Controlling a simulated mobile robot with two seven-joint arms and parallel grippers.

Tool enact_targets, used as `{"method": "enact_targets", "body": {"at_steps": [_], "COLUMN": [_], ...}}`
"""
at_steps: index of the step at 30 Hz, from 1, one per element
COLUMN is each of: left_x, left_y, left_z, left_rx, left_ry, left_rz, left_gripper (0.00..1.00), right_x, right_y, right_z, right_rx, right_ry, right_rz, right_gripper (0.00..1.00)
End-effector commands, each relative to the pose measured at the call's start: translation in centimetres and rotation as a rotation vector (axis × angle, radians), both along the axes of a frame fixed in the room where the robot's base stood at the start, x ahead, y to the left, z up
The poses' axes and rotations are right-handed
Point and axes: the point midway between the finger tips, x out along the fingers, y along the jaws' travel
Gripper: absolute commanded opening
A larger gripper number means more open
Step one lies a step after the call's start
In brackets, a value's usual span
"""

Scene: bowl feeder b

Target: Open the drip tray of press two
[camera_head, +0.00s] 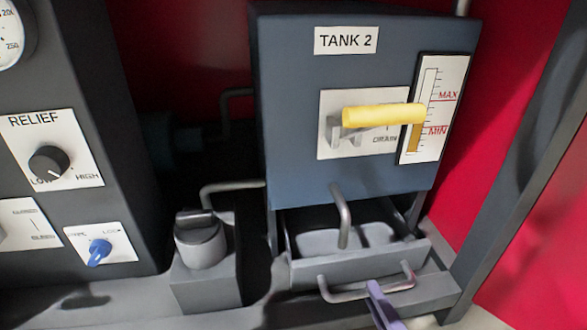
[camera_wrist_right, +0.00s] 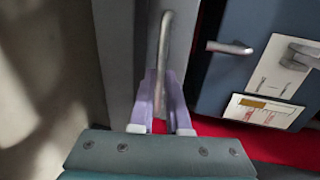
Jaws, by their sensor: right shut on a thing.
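The grey drip tray (camera_head: 308,274) sits low under the blue-grey tank marked "TANK 2" (camera_head: 290,85). It stands partly drawn out, and its hollow inside shows behind the front panel. A grey bar handle (camera_head: 336,296) spans the tray front; it also shows in the right wrist view (camera_wrist_right: 166,38). My right gripper (camera_head: 375,293) reaches the handle from below, and its purple fingers are shut on the bar. In the right wrist view the fingers (camera_wrist_right: 163,85) lie on either side of the bar. My left gripper is not in view.
A bent spout (camera_head: 341,215) hangs over the tray. A yellow drain lever (camera_head: 380,115) and a level gauge (camera_head: 436,105) are on the tank face. A grey block with a round cap (camera_head: 200,245) stands left of the tray. A dark post (camera_head: 522,150) is at right.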

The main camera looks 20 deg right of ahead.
Motion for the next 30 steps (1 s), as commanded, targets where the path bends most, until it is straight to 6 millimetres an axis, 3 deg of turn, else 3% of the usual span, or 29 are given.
{"method": "enact_targets", "body": {"at_steps": [3, 6, 17, 18, 24, 26, 30], "left_x": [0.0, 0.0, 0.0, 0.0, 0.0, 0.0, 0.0], "left_y": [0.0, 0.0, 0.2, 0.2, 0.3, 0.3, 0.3], "left_z": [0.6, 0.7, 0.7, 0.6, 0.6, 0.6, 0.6], "left_rx": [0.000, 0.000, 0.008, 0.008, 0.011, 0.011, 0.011], "left_ry": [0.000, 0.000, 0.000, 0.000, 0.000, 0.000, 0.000], "left_rz": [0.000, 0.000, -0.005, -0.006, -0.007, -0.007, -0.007], "left_gripper": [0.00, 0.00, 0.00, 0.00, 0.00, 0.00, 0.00], "right_x": [-2.8, -4.3, -5.0, -5.0, -5.0, -5.0, -5.0], "right_y": [0.8, 1.1, 1.3, 1.3, 1.3, 1.3, 1.2], "right_z": [0.2, 0.2, 0.2, 0.2, 0.1, 0.1, 0.1], "right_rx": [0.000, -0.001, 0.000, 0.000, 0.000, 0.000, 0.000], "right_ry": [-0.003, -0.005, -0.006, -0.006, -0.004, -0.004, -0.003], "right_rz": [0.002, 0.002, 0.002, 0.002, 0.001, 0.001, 0.001], "right_gripper": [0.00, 0.00, 0.00, 0.16, 0.38, 0.45, 0.45]}}
